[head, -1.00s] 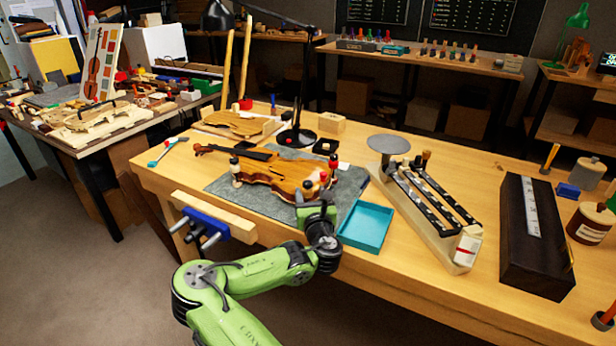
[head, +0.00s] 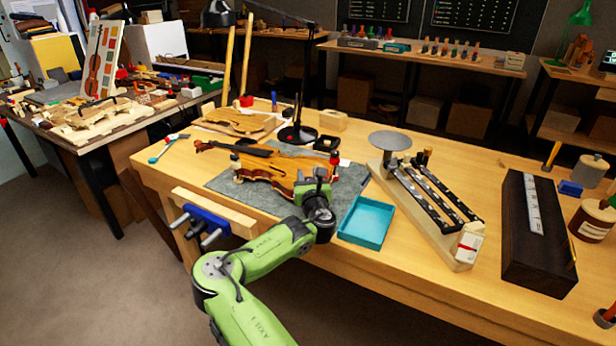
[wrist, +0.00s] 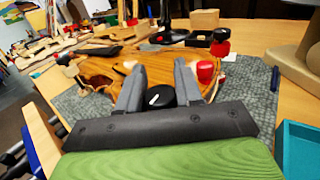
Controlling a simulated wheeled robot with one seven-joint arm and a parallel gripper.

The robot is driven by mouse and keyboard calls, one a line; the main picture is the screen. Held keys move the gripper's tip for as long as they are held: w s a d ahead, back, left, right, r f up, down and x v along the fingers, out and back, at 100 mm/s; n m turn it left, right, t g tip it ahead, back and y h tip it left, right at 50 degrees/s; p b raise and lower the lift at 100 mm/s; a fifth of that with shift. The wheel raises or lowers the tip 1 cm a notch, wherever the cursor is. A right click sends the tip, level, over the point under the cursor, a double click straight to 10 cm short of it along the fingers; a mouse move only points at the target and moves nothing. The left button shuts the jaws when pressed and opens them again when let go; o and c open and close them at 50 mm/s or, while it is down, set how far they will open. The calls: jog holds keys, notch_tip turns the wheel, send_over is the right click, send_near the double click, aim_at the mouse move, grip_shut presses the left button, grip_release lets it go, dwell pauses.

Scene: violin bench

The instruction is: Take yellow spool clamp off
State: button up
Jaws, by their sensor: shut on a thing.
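The violin body (head: 272,168) lies on a grey mat (head: 218,182) on the bench. My gripper (wrist: 160,76) is at the violin's near edge, its two fingers on either side of a black knob (wrist: 160,97) with a white mark. The knob looks like the top of a spool clamp; I see no yellow on it, and its lower part is hidden. A red clamp (wrist: 206,71) stands just right of the fingers, and another red-and-black one (wrist: 220,42) is farther back. In the head view my gripper (head: 316,180) covers the held clamp. Another clamp (head: 235,164) sits at the violin's left edge.
An empty teal tray (head: 366,222) is right of my gripper, also in the wrist view (wrist: 298,150). A stand with dark rails (head: 432,195) and a dark block (head: 536,235) are farther right. A blue vise (head: 204,220) is at the front left edge.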

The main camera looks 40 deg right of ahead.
jog(key=shift+r+n+t+y+p, duration=0.1)
jog(key=shift+n+t+y+p, duration=0.25)
jog(key=shift+p, duration=0.25)
jog(key=n+t+y+p, duration=0.1)
jog(key=y+p, duration=0.1)
jog(key=shift+n+y, duration=0.35)
jog(key=shift+w+a+n+t+y+p, duration=0.1)
jog(key=shift+n+t+y+p, duration=0.2)
jog(key=shift+n+y, duration=0.4)
jog(key=shift+s+a+n+t+y+p, duration=0.15)
jog(key=shift+n+y+p, duration=0.3)
jog(key=shift+y, duration=0.6)
jog(key=shift+w+a+n+t+y+p, duration=0.1)
jog(key=shift+w+n+t+y+p, duration=0.15)
jog(key=shift+n+y, duration=0.45)
jog(key=shift+y, duration=0.25)
jog(key=o, duration=1)
